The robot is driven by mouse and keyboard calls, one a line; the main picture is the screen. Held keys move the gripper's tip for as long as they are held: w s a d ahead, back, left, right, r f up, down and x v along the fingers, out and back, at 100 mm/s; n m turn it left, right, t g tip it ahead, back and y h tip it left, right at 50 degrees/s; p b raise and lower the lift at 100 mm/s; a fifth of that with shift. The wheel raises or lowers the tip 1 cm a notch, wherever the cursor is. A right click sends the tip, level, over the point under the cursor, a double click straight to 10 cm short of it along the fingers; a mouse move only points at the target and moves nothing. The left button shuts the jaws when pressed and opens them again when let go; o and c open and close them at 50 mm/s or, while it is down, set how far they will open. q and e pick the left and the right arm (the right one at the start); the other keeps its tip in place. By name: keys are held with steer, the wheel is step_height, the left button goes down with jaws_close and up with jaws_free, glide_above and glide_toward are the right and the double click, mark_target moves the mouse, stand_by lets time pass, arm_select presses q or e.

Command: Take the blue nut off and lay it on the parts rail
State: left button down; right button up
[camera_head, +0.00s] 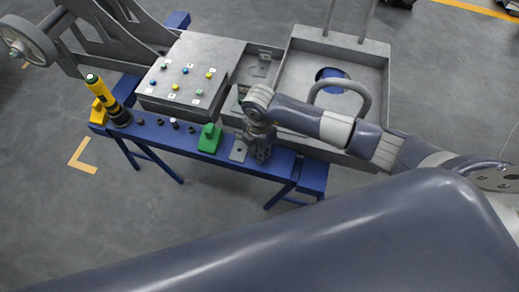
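Several small coloured nuts sit on top of a grey box-like plate (206,52) at the centre left. The blue parts rail (150,134) runs along the near side of the plate. My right gripper (260,157) points down over the right part of the rail, to the right of and apart from the plate. Its fingers are dark and small, so I cannot tell whether they are open or hold anything. My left gripper is not in view.
On the rail stand a yellow-and-black tool (105,97) in a yellow holder, several small dark pieces, a green block (209,138) and a grey plate piece (239,150).

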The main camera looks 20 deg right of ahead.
steer(key=shift+f+b, duration=0.3)
steer(key=shift+f, duration=0.2)
steer(key=o, duration=1)
steer(key=shift+c, duration=0.2)
steer(key=shift+r, duration=0.25)
step_height(320, 180, up, 12)
steer(key=shift+f, duration=0.25)
